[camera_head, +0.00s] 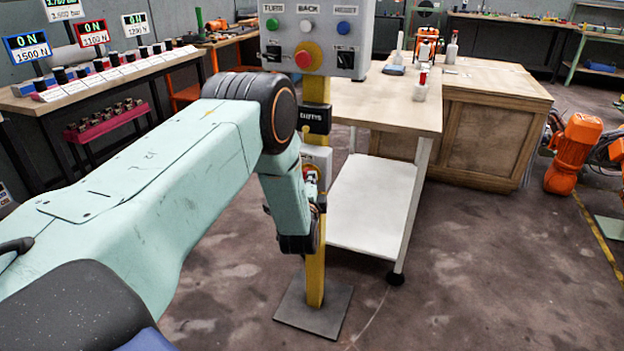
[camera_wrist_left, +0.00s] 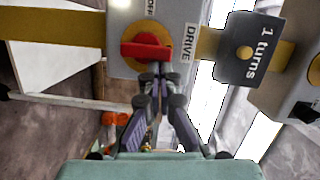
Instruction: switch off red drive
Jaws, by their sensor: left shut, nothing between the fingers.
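The red drive switch (camera_wrist_left: 147,50) shows in the wrist view as a red bar handle over a yellow-orange disc, on a grey box marked DRIVE (camera_wrist_left: 175,14). The bar lies along the line of the yellow post (camera_wrist_left: 60,27). Part of an OFF label shows near the top edge. My left gripper (camera_wrist_left: 157,70) is shut and empty, its fingertips at the lower edge of the handle; I cannot tell whether they touch. In the head view, the grey switch box (camera_head: 317,156) on the post is partly hidden by my left arm. My right gripper is not in view.
Above the switch are a black turns counter (camera_head: 316,120) and a grey button panel (camera_head: 318,40) with a red mushroom button (camera_head: 305,57). A white-legged table (camera_head: 385,100) stands behind. A bench with lit displays (camera_head: 92,33) is at left.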

